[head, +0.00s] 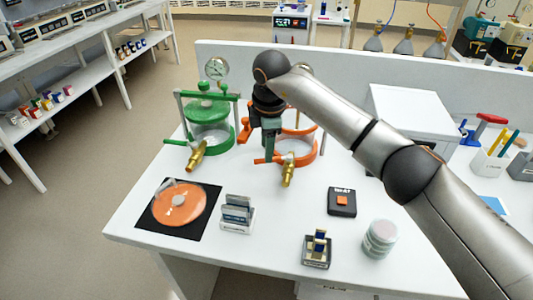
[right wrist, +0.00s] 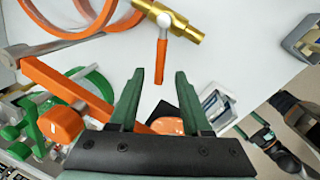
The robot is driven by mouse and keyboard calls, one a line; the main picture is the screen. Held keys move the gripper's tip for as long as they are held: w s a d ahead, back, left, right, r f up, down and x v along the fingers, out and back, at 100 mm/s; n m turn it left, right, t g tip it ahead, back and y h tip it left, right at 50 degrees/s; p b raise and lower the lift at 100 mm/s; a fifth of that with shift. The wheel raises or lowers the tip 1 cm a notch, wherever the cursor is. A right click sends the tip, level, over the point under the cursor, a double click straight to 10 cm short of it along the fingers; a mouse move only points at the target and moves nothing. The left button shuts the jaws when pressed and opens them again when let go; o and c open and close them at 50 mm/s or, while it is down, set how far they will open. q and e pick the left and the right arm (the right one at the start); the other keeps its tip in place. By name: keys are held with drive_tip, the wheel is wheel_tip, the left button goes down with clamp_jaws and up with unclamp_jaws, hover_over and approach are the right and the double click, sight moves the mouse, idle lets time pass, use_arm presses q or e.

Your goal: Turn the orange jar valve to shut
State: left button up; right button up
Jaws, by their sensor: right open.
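The orange jar (head: 301,160) stands on the white bench, partly hidden behind my right arm. Its brass valve (head: 288,174) points toward the front of the bench, with an orange lever (head: 264,161) sticking out to the left. My right gripper (head: 269,155) points down at this lever. In the right wrist view, the brass valve (right wrist: 182,27) is at the top and the lever (right wrist: 161,62) reaches down between the fingertips of my open right gripper (right wrist: 160,76). A gap shows on both sides of the lever.
The green jar (head: 208,137) with its own brass valve stands close on the left. In front are an orange disc (head: 180,206) on a black mat, a small rack (head: 237,215), a black box with an orange button (head: 342,201) and stacked dishes (head: 380,239).

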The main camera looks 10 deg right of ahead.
wheel_tip(320, 180, up, 9)
drive_tip(key=s+b, duration=0.1)
drive_tip(key=s, duration=0.1)
drive_tip(key=shift+r, duration=0.1)
